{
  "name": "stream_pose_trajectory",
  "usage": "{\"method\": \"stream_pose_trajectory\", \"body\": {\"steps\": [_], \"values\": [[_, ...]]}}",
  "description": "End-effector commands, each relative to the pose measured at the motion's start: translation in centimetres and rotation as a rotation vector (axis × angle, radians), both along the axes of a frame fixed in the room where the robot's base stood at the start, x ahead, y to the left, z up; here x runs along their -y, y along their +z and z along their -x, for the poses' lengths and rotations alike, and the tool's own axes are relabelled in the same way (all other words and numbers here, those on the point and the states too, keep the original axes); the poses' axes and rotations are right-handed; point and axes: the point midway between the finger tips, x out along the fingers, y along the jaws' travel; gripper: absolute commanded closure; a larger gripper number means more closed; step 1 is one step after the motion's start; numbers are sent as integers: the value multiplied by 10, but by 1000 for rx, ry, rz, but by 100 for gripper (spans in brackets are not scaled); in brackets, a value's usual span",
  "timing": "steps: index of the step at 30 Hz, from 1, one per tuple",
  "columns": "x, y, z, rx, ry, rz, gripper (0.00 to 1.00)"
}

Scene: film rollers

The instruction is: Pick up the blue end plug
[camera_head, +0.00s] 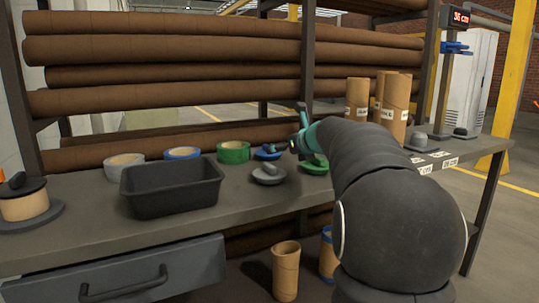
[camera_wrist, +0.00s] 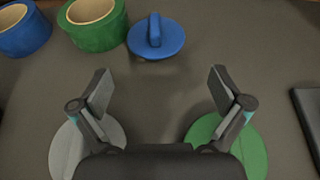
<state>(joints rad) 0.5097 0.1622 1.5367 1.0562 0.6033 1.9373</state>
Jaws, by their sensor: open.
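The blue end plug (camera_wrist: 156,37) is a round disc with an upright grip tab, lying on the grey bench at the top middle of the wrist view. In the head view the blue end plug (camera_head: 268,152) shows small, just left of my arm's end. My gripper (camera_wrist: 160,82) is open and empty, its two fingers wide apart. The plug lies beyond the fingertips, apart from them and roughly centred on the gap. In the head view my gripper (camera_head: 300,135) is mostly hidden by my arm.
A grey plug (camera_wrist: 88,145) and a green plug (camera_wrist: 228,145) lie under the fingers. A green tape roll (camera_wrist: 95,22) and blue tape roll (camera_wrist: 22,30) stand left of the blue plug. A black bin (camera_head: 172,188) is further left; cardboard tubes (camera_head: 396,105) stand at right.

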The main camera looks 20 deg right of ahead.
Motion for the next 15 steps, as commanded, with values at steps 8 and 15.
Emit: {"method": "stream_pose_trajectory", "body": {"steps": [8,15], "values": [[-8,-14,-36,0,8,1,0],[-7,-20,-52,-1,6,2,0]]}}
